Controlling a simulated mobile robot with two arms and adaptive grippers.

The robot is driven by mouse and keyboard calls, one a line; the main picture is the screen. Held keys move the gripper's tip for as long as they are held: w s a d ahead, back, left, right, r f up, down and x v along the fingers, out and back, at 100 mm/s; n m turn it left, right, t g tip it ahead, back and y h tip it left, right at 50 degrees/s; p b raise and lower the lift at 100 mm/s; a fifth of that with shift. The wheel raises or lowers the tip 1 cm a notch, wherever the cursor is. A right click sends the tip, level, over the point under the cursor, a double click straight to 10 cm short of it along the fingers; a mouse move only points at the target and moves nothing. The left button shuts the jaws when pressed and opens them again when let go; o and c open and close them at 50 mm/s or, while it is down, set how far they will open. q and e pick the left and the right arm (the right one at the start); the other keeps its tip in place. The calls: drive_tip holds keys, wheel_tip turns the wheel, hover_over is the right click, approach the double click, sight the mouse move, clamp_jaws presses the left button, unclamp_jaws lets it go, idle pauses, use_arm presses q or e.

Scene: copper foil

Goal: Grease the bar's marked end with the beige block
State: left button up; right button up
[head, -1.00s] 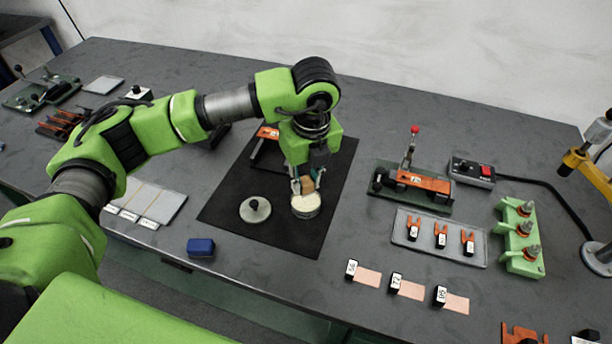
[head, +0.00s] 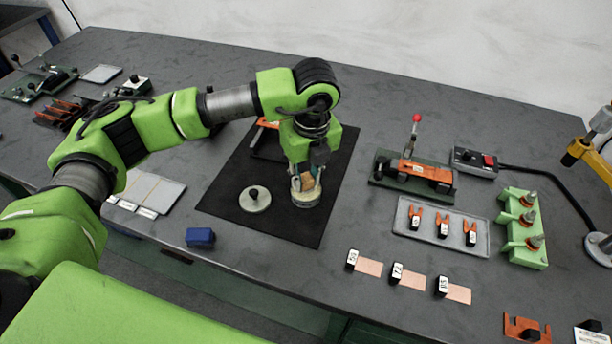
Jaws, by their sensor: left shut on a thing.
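My left gripper (head: 304,184) is shut on the beige block (head: 309,182), which is mostly hidden by the fingers. It is down at a round, pale tin (head: 306,201) on the black mat; the block's lower end is at the tin's opening, and I cannot tell whether it touches the contents. An orange piece (head: 268,123) on a dark stand is at the back of the mat, partly hidden behind my arm. I cannot tell which thing is the bar or see its marked end. My right gripper is not in view.
A round lid with a black knob (head: 255,198) lies left of the tin. A blue block (head: 200,238) is near the table's front edge. A green fixture with a red-tipped lever (head: 414,172) and a grey tray (head: 400,225) stand to the right. The mat's front part is clear.

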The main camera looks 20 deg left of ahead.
sight(304, 175)
use_arm(q)
drive_tip(key=shift+f+b, duration=0.45)
drive_tip(key=shift+f, duration=0.05)
idle(0.3)
drive_tip(key=shift+f+b, duration=0.1)
drive_tip(key=shift+b, duration=0.2)
idle(1.5)
drive_tip(key=shift+r+p, duration=1.7)
drive_tip(key=shift+r, duration=1.9)
